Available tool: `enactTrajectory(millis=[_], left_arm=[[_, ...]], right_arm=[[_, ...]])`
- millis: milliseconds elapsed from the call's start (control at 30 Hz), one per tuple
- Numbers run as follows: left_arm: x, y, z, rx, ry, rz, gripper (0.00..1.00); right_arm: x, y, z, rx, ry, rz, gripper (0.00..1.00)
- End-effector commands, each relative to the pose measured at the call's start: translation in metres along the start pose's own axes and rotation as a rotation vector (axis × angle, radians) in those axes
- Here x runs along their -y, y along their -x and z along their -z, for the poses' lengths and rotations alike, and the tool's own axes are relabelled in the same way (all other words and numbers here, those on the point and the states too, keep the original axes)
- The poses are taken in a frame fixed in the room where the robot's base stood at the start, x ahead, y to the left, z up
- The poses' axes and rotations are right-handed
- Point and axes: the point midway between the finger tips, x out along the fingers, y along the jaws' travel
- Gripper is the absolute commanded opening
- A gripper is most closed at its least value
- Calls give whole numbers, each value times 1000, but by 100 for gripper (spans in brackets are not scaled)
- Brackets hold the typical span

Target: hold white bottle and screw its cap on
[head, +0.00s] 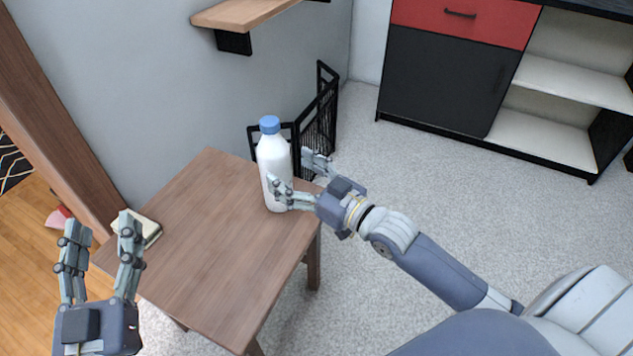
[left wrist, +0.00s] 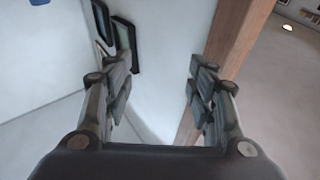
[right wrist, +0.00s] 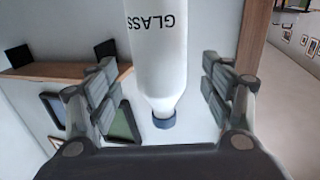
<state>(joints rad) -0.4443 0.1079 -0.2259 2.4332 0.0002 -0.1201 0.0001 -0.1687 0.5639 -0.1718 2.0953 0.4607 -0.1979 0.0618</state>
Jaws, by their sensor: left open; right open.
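The white bottle (head: 273,165) stands upright near the far right corner of the wooden table. Its blue cap (head: 270,125) sits on top of its neck; I cannot tell whether it is tight. My right gripper (head: 296,175) is open at the bottle's right side, one finger in front of the lower body. In the right wrist view the bottle (right wrist: 165,55) and blue cap (right wrist: 164,119) appear inverted between the spread fingers, with clear space on both sides. My left gripper (head: 103,240) is open and empty beyond the table's left edge, far from the bottle.
A black rack (head: 318,120) stands behind the bottle. A shelf (head: 240,14) is on the wall above.

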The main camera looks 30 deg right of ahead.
Motion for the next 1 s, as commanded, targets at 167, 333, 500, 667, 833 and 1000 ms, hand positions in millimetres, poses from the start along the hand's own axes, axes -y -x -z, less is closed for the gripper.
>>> enactTrajectory(millis=[167,333,500,667,833,1000], left_arm=[[4,3,-24,135,-4,7,52],[6,9,-44,237,-7,13,52],[8,13,-56,300,-8,16,52],[8,15,-60,322,-8,18,52],[8,15,-61,324,-8,18,52],[8,15,-61,323,-8,18,52]], right_arm=[[0,29,0,4,0,0,74],[0,49,0,3,1,0,74],[0,61,0,1,0,0,74],[0,66,1,-2,0,1,74],[0,66,1,-2,0,1,74],[0,66,1,-1,0,1,74]])
